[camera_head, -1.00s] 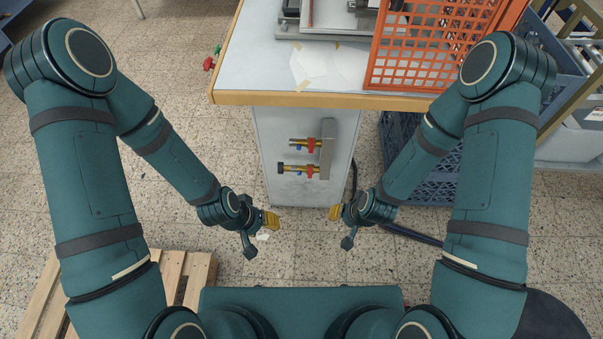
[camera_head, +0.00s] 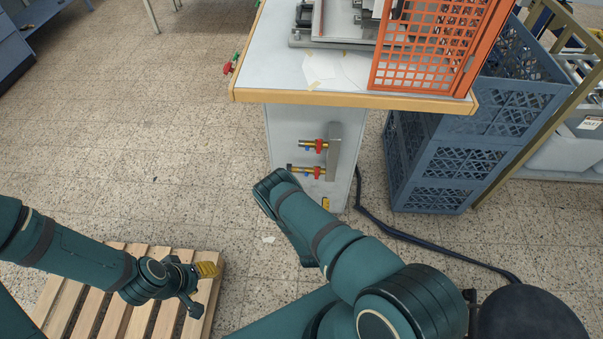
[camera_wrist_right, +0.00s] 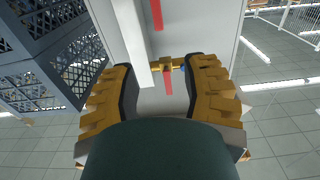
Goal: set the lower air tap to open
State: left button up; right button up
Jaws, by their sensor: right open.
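Two brass air taps with red handles stick out from the grey cabinet front in the head view. The upper tap (camera_head: 317,145) sits above the lower tap (camera_head: 315,172). Both join an upright metal plate (camera_head: 334,152). My right gripper (camera_head: 326,203) is mostly hidden behind its own arm, with a bit of yellow showing below the taps. In the right wrist view it is open (camera_wrist_right: 162,68), with a brass fitting and red handle (camera_wrist_right: 168,82) between its fingers. I cannot tell which tap that is. My left gripper (camera_head: 207,270) is far left, above the pallet; its jaw opening is unclear.
The table edge (camera_head: 350,98) overhangs the taps. An orange mesh guard (camera_head: 420,55) stands on the table. Blue crates (camera_head: 445,160) stand right of the cabinet (camera_head: 285,135). A dark hose (camera_head: 400,234) crosses the floor. A wooden pallet (camera_head: 95,300) lies at lower left.

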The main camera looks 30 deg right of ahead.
aim_at(317, 169)
jog(key=b+x, duration=0.3)
jog(key=x, duration=1)
jog(key=shift+w+d, duration=0.2)
jog(key=shift+w, duration=0.15)
grip_shut()
